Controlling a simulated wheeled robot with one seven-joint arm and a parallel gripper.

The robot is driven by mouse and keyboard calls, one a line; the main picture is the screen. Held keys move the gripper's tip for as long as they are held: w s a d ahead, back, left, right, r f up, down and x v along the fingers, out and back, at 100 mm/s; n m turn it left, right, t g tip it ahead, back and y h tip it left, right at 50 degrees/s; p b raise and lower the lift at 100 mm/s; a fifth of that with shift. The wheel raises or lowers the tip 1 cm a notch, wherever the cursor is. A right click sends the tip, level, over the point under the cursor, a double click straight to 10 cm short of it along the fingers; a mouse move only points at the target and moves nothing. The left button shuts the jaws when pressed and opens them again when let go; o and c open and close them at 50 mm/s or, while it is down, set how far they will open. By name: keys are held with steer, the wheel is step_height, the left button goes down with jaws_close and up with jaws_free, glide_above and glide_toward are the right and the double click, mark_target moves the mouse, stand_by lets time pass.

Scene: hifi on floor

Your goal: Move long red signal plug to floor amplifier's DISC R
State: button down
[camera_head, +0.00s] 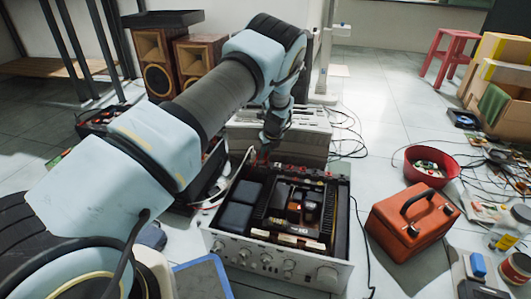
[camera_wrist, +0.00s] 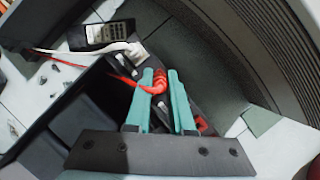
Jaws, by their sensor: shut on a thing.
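The floor amplifier (camera_head: 272,262) sits open-topped on the floor, its silver knob panel facing me. My gripper (camera_head: 265,152) is at its back edge in the head view. In the wrist view my gripper (camera_wrist: 160,78) has its two teal fingers shut on a red plug (camera_wrist: 156,86), with a red cable running off to the left. The plug lies close over the dark back strip of the amplifier. A red part (camera_wrist: 203,125) shows beside the right finger. The DISC R label is not readable, and I cannot tell whether the plug touches a socket.
A white connector with a white cable (camera_wrist: 136,52) and a dark keypad device (camera_wrist: 104,34) lie near the plug. A grey ribbed unit (camera_head: 285,125) stands behind the amplifier. An orange toolbox (camera_head: 408,226) and a red bowl (camera_head: 428,177) stand to the right. Loose cables cover the floor.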

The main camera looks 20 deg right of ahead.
steer(key=shift+f, duration=0.55)
stand_by(0.5)
steer(key=shift+f+p, duration=0.25)
steer(key=shift+p, duration=0.25)
stand_by(3.0)
steer(key=c, duration=0.7)
jaws_free()
steer(key=w+p+v, duration=0.2)
steer(key=p+v, duration=0.7)
steer(key=v, duration=0.6)
steer(key=shift+r, duration=0.6)
steer(key=shift+s+a, duration=0.1)
steer(key=shift+s, duration=0.05)
